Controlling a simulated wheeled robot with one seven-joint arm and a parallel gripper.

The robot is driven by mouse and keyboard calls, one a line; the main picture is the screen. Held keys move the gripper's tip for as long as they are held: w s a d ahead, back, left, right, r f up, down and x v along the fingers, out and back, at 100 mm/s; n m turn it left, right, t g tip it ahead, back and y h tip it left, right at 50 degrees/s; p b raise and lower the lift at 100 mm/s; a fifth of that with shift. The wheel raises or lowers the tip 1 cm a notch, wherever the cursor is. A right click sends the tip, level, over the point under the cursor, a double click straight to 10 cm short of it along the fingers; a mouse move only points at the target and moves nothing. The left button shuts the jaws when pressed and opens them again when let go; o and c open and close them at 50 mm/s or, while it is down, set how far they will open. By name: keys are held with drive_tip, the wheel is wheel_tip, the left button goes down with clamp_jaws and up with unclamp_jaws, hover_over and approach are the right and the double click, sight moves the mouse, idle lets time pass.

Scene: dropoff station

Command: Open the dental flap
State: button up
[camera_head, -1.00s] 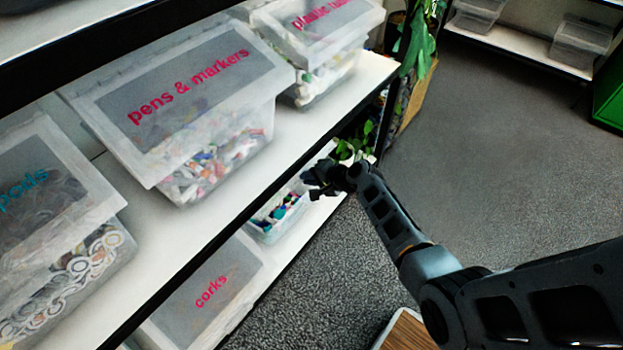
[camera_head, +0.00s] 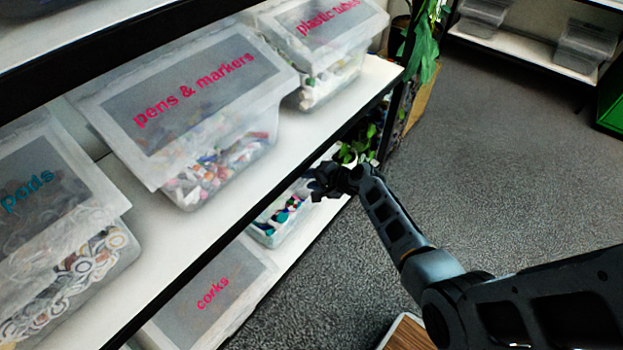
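No flap labelled "dental" can be read in view. A small clear bin (camera_head: 268,231) with blue, red and white bits stands on the lower shelf, and its label cannot be seen. My gripper (camera_head: 318,184) is above and to the right of this bin, near the shelf's front edge, and seems to hold nothing. Its fingers are dark and small, and I cannot tell how far apart they are. My arm comes in from the lower right.
Labelled bins stand on the shelves: pods (camera_head: 50,200), pens & markers (camera_head: 190,110), plastic tubes (camera_head: 315,50) and corks (camera_head: 210,290). A green plant (camera_head: 420,45) stands at the shelf's far end. The grey floor (camera_head: 480,160) is clear on the right. A wooden-topped edge (camera_head: 408,333) shows at the bottom.

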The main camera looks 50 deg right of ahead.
drive_tip(key=v, duration=0.7)
drive_tip(key=shift+s+r+p, duration=0.25)
drive_tip(key=shift+s+p, duration=0.05)
drive_tip(key=shift+p, duration=0.05)
drive_tip(key=s+a+r+n+h, duration=0.1)
drive_tip(key=s+a+n, duration=0.4)
drive_tip(key=s, duration=0.4)
drive_tip(key=s+a+r+n+h, duration=0.1)
drive_tip(key=s+a+n, duration=0.1)
drive_tip(key=s+a, duration=0.65)
drive_tip(key=s+a+r+n+t, duration=0.1)
drive_tip(key=s+a+r+n, duration=0.2)
drive_tip(key=r, duration=0.5)
drive_tip(key=s+a+r+n+t+y, duration=0.1)
drive_tip(key=s+a+r+n, duration=0.2)
drive_tip(key=s+r, duration=0.3)
drive_tip(key=s+a+r+n+t, duration=0.2)
drive_tip(key=s+a+r+n, duration=0.1)
drive_tip(key=r, duration=0.7)
drive_tip(key=shift+s+a+r+n+y, duration=0.35)
drive_tip(key=shift+s+n, duration=0.45)
drive_tip(key=shift+s, duration=0.3)
